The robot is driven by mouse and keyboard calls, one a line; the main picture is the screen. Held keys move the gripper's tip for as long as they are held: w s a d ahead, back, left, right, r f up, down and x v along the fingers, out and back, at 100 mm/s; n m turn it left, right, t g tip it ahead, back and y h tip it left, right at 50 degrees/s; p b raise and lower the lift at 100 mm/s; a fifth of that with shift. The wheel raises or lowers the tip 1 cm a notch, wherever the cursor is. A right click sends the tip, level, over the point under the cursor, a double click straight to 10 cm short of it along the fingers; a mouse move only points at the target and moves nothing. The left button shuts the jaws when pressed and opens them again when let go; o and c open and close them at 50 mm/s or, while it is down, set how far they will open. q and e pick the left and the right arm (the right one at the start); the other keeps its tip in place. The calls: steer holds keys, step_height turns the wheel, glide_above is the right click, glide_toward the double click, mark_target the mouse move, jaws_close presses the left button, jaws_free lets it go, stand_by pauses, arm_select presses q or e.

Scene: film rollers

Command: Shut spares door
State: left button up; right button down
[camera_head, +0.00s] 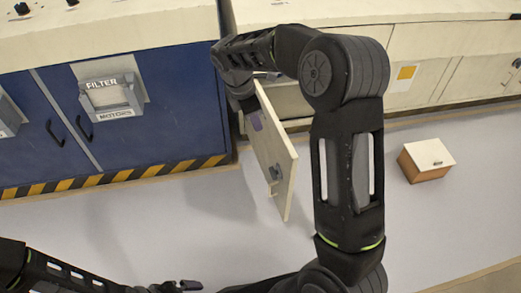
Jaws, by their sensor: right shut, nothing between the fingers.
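The cream door panel (283,165) stands ajar, swung out from the pale cabinet into the room. It has a grey handle or latch low on its face and a purple patch near its top. My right gripper (247,103) is at the upper left edge of the door, close to it and shut with nothing held. Its fingertips are small and partly hidden, so I cannot tell whether they touch the panel. My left gripper (190,286) is low at the bottom of the view, far from the door; its jaw opening is unclear.
A blue cabinet (180,100) with a filter box (110,92) and a striped base stands left of the door. A small brown box with a white lid (428,155) lies on the floor at right. Pale floor (180,230) before the door is clear.

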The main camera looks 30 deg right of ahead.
steer(key=shift+f, duration=0.1)
steer(key=s+d+f+b, duration=0.1)
steer(key=d+f+b, duration=0.1)
steer(key=d+f, duration=0.4)
steer(key=shift+a+b+x, duration=0.3)
steer(key=shift+x, duration=1.5)
steer(key=shift+s, duration=0.1)
